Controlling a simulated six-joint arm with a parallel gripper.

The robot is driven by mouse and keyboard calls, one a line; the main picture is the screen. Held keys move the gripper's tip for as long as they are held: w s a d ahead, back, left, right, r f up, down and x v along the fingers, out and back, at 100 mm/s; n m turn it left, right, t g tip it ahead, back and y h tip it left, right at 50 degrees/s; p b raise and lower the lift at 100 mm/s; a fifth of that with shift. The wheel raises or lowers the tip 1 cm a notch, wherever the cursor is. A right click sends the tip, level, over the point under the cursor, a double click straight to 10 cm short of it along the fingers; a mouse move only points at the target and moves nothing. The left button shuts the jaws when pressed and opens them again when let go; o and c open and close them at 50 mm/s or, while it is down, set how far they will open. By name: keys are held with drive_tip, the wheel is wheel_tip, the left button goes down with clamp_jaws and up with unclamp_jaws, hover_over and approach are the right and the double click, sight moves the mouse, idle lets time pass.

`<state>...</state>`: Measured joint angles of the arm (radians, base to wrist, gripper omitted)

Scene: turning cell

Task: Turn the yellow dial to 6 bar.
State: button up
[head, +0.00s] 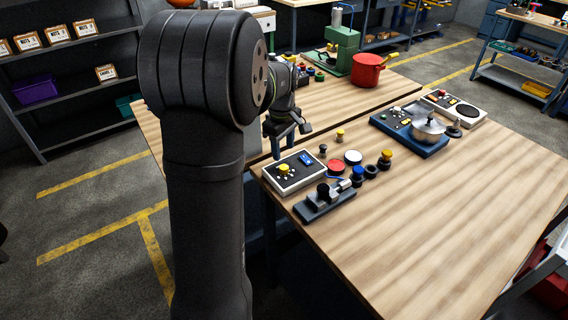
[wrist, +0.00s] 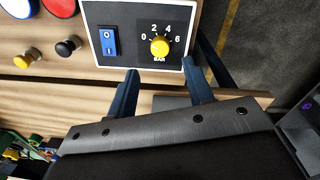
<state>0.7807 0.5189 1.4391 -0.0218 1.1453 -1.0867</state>
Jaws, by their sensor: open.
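The yellow dial (wrist: 159,46) sits on the dark face of a light-framed panel box (wrist: 138,66), with the marks 0, 2, 4 and 6 around it and BAR below. I cannot make out which mark it points to. The dial also shows in the head view (head: 284,171) on the box at the table's near left edge. My gripper (wrist: 162,70) is open and empty. Its two blue fingers stand apart, on the near side of the dial and not around it. In the head view my gripper (head: 284,141) is behind and above the box.
A blue rocker switch (wrist: 110,42) sits left of the dial. A blue hotplate with a metal pot (head: 428,128) is farther back. The table's right front is clear.

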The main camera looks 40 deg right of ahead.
sight(284, 167)
wheel_tip(284, 167, down, 7)
drive_tip(key=shift+d, duration=0.15)
drive_tip(key=c, duration=1)
